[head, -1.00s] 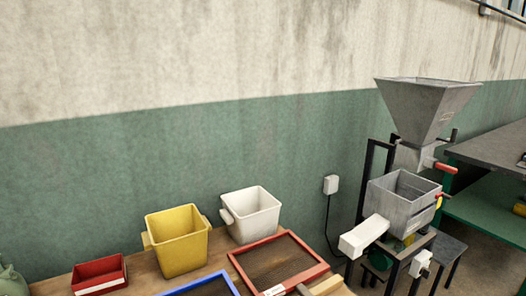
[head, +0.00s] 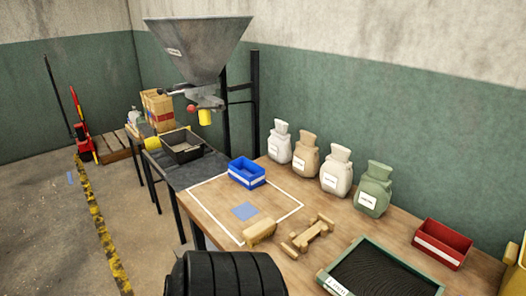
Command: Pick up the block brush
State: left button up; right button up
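Two light wooden pieces lie on the wooden bench (head: 212,219) in the head view. One is a rounded wooden block (head: 260,232) near the bench's front edge. To its right is a longer wooden piece (head: 308,237) with thicker ends and a narrow middle. I cannot tell which of the two is the block brush, as no bristles show. Neither of my grippers is in view.
A blue bin (head: 246,172) sits near a white outline on the bench. Several sacks (head: 335,172) line the back. A red bin (head: 441,244) and a green-framed tray (head: 340,285) are at right. A black ribbed shape (head: 228,275) blocks the bottom. A hopper (head: 197,48) stands at left.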

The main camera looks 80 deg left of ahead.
aim_at(265, 228)
jog(key=u, duration=2.4)
jog(key=j+z, duration=0.15)
jog(key=z, duration=0.8)
jog(key=j+z, duration=0.4)
jog(key=j, duration=0.25)
jog(key=j+z, duration=0.35)
jog(key=j, duration=0.3)
jog(key=j+z, duration=0.4)
jog(key=j, duration=0.25)
jog(key=k+l, duration=0.05)
